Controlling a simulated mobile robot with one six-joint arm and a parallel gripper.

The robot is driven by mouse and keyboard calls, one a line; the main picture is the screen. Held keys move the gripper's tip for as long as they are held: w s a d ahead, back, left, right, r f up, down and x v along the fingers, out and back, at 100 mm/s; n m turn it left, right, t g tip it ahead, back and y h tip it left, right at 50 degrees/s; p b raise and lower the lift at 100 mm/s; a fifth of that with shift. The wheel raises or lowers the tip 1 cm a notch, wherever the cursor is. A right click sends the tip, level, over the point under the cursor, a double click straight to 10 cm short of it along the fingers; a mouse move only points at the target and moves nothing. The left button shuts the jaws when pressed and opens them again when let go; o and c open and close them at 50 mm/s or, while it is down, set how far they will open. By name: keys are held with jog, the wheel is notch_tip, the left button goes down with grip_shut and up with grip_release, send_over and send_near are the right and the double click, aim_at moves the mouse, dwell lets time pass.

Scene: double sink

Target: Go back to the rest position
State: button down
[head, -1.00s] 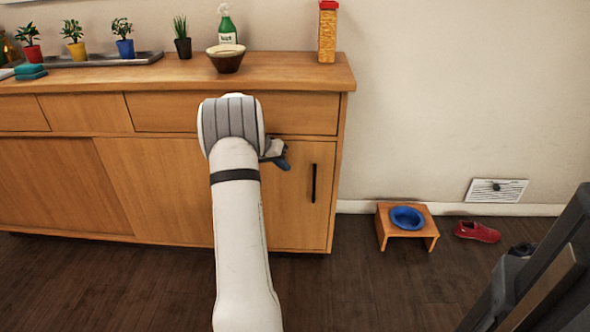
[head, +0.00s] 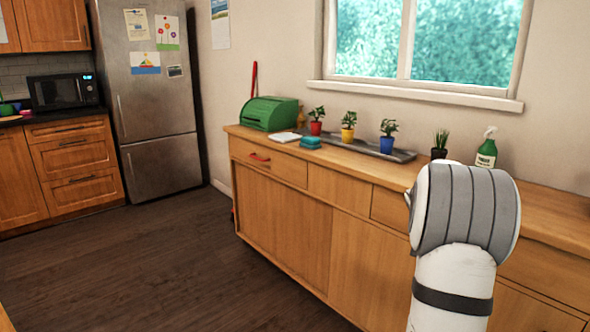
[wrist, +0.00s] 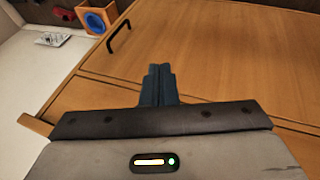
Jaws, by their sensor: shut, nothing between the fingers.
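My gripper (wrist: 158,85) shows in the wrist view with its two dark fingers together and nothing between them. It is in front of the wooden cabinet doors (wrist: 215,50), with a black door handle (wrist: 118,36) beyond it to the left. In the head view my white and grey arm stands at the right, before the wooden sideboard (head: 285,225), and the gripper itself is hidden behind it.
The sideboard top holds a green bread box (head: 270,114), a tray (head: 362,146) with potted plants and a green spray bottle (head: 487,150). A fridge (head: 155,95) stands at the back left. The dark floor (head: 130,265) is clear at left. The wrist view shows an orange stand (wrist: 97,14).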

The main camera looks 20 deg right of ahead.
jog(key=s+a+r+n+t+y+p, duration=0.1)
jog(key=s+a+r+n+t+p, duration=0.15)
jog(key=a+r+p, duration=0.6)
jog(key=s+a+r+n+t+y+p, duration=0.1)
jog(key=a+r+n+p, duration=0.3)
jog(key=a+r, duration=0.95)
jog(key=s+a+r+n+y+p, duration=0.1)
jog(key=s+a+p, duration=0.3)
jog(key=a, duration=0.5)
jog(key=s+a+r+n+y+p, duration=0.2)
jog(key=s+a+n+p, duration=0.2)
jog(key=s+a, duration=0.3)
jog(key=a+t+p, duration=0.1)
jog(key=a, duration=0.1)
jog(key=shift+a+r, duration=0.3)
jog(key=shift+r, duration=0.05)
jog(key=shift+s+n, duration=0.1)
jog(key=shift+n, duration=0.15)
